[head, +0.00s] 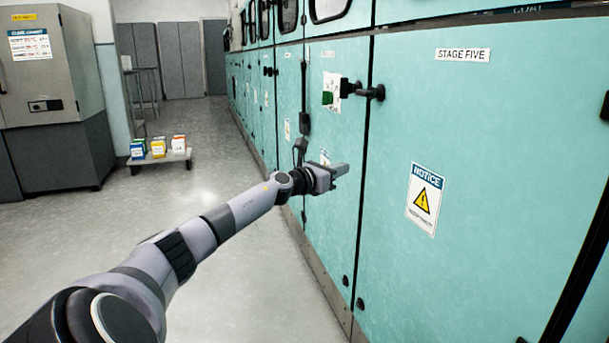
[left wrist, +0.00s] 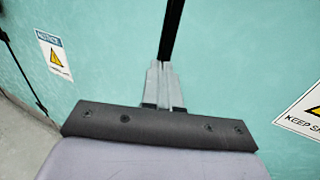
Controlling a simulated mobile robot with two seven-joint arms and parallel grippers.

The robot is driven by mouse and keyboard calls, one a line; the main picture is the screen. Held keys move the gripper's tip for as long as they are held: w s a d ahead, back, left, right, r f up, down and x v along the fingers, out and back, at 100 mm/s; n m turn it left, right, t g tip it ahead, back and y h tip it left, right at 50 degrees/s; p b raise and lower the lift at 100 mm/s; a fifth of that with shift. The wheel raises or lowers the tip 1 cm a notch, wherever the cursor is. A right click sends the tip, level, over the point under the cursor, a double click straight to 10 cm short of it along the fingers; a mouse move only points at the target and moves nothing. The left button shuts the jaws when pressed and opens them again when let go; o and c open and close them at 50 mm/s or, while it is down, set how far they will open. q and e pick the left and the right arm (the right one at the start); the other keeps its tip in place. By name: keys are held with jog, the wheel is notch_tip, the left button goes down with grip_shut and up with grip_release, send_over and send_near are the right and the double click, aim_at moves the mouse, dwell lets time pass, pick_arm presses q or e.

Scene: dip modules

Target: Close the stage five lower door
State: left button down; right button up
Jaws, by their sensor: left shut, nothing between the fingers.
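The stage five lower door (head: 460,170) is the large teal panel at the right in the head view, with a "STAGE FIVE" label (head: 463,55) near its top and a yellow warning notice (head: 424,200). It looks flush with the neighbouring panel, with a dark seam along its left edge. My left gripper (head: 341,170) is shut and empty near that seam. In the left wrist view the closed fingers (left wrist: 164,85) point at the teal surface, in line with the dark seam (left wrist: 171,30). I cannot tell whether they touch it. My right gripper is not in view.
More teal cabinets run away to the back. A low cart (head: 160,158) with coloured boxes and a grey cabinet (head: 55,100) stand at the left. The floor between is clear.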

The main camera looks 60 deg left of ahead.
pick_arm(q)
jog(key=s+a, duration=0.2)
jog(key=s, duration=0.6)
jog(key=shift+a, duration=0.2)
dwell(0.3)
